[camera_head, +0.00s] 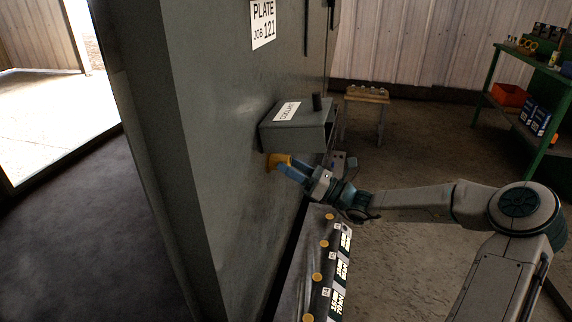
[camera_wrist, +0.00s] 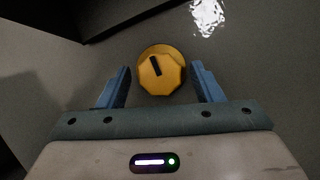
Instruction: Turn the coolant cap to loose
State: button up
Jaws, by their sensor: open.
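The coolant cap (camera_wrist: 162,72) is a yellow, many-sided knob with a black mark, on the grey panel in the wrist view. The mark slants slightly, its top end leaning left. In the head view the cap (camera_head: 278,160) sits below a box labelled COOLANT (camera_head: 290,117), partly hidden by my fingers. My gripper (camera_wrist: 161,84) has its blue fingers open, one on each side of the cap, with a gap showing on both sides. My gripper (camera_head: 291,170) reaches the panel from the right in the head view.
The box juts out just above my gripper. Below is a sloped rail (camera_head: 300,270) with yellow round knobs and labels. A small stool (camera_head: 367,95) stands behind, and a green shelf (camera_head: 540,80) with a red bin (camera_head: 509,94) is at right. Open floor lies between.

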jog(key=shift+x, duration=0.95)
jog(key=shift+c, duration=0.3)
jog(key=c, duration=0.9)
jog(key=shift+c, duration=0.2)
